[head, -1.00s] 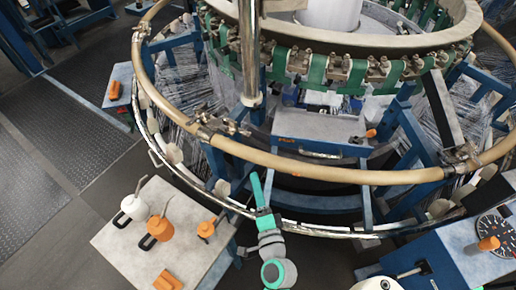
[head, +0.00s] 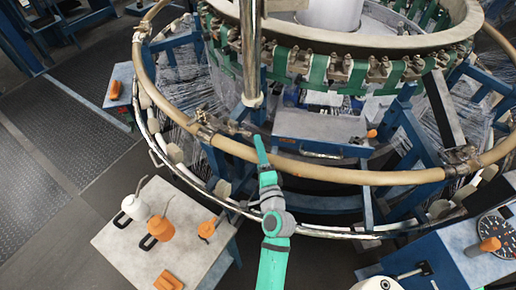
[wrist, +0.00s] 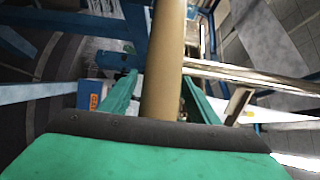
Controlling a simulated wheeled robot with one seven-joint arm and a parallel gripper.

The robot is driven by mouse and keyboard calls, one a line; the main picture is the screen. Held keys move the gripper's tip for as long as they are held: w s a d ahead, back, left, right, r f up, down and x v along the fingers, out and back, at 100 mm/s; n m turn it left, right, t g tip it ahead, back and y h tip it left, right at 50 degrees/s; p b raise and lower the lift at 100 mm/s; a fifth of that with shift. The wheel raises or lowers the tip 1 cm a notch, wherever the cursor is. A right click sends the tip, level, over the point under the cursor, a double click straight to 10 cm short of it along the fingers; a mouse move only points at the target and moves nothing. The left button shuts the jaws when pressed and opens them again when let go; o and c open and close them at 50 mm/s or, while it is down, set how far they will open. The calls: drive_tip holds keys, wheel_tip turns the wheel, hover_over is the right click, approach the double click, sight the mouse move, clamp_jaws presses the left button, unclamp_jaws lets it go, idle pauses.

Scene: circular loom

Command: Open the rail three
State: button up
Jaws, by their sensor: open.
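The tan tubular rail (head: 340,176) curves around the front of the loom. This front section runs unbroken between metal fittings at left (head: 205,130) and right (head: 462,160). No number shows on it, so I cannot tell which rail is three. My green gripper (head: 260,146) is at the rail's left part, overlapping it in the head view. In the wrist view, the rail (wrist: 163,60) runs between the two open green fingers of my gripper (wrist: 160,92). I see no clear contact, and the palm hides the rail's near end.
A polished lower ring (head: 330,232) runs below the rail, close under my arm. A grey table (head: 120,240) at lower left holds oil cans and orange items. A blue cabinet with a gauge (head: 455,260) stands at lower right. Dark floor lies at left.

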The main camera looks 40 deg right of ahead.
drive_tip(key=shift+w+d, duration=0.2)
drive_tip(key=shift+w, duration=0.25)
